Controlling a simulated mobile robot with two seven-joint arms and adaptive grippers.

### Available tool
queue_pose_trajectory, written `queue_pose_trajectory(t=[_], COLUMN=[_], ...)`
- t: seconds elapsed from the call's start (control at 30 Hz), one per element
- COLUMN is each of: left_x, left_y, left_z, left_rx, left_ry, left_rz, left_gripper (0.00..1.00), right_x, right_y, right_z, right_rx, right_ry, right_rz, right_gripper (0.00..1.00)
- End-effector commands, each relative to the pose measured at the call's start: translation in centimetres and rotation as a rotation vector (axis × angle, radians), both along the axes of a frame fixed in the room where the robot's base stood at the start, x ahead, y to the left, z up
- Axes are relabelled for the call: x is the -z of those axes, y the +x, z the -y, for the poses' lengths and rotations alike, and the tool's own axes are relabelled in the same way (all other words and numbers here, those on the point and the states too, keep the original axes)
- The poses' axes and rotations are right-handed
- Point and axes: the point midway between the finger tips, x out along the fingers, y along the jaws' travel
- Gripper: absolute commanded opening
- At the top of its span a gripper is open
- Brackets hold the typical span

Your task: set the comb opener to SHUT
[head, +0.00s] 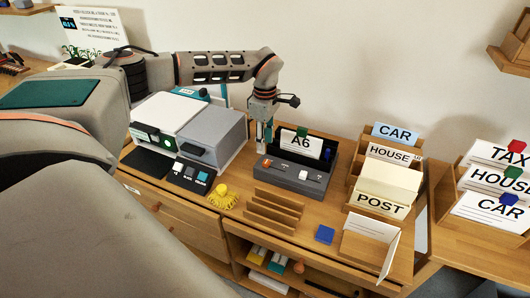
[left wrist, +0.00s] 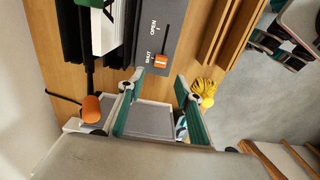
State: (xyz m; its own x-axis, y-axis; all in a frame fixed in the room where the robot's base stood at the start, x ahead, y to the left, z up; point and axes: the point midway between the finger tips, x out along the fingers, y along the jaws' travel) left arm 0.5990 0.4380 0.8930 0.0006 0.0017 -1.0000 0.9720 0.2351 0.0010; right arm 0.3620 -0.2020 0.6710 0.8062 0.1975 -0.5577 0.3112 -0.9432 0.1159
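The comb opener (head: 292,178) is a dark grey machine on the bench, with an A6 card (head: 301,142) standing in it. Its orange slider (head: 267,162) is at the left end of its slot. In the left wrist view the slider (left wrist: 161,62) sits beside the SHUT label, away from OPEN. My left gripper (head: 265,142) points down over the opener's left end. Its teal fingers (left wrist: 166,66) are apart with nothing held; one fingertip is close beside the slider. I cannot tell if they touch. My right gripper is not in view.
An orange-tipped black lever (left wrist: 90,108) lies beside the fingers. A grey box machine (head: 215,135) stands left of the opener. A yellow comb bundle (head: 222,197), a wooden rack (head: 273,210) and a blue block (head: 325,234) lie in front. Card holders (head: 380,170) stand right.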

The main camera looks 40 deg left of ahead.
Motion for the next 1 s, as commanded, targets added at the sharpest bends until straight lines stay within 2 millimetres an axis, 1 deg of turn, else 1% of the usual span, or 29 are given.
queue_pose_trajectory(t=[0.03, 0.1, 0.2, 0.3, 0.43, 1.0], left_x=[-1.0, -2.1, -3.2, -3.9, -4.1, -4.1], left_y=[0.0, 0.0, 0.0, 0.0, -0.1, -0.1], left_z=[0.0, -0.1, -0.1, -0.1, -0.1, -0.1], left_rx=[0.0, 0.0, -0.001, -0.001, -0.001, -0.001], left_ry=[0.001, 0.0, 0.001, 0.001, 0.001, 0.001], left_rz=[0.003, 0.002, 0.001, 0.0, -0.001, -0.001], left_gripper=[0.35, 0.35, 0.35, 0.35, 0.35, 0.35], right_x=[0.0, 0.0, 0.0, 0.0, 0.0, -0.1], right_y=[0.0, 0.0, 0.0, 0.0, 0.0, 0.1], right_z=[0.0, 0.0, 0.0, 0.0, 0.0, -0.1], right_rx=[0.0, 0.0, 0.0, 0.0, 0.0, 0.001], right_ry=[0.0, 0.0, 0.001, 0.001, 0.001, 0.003], right_rz=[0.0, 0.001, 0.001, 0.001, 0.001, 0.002], right_gripper=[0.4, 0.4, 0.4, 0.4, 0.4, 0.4])
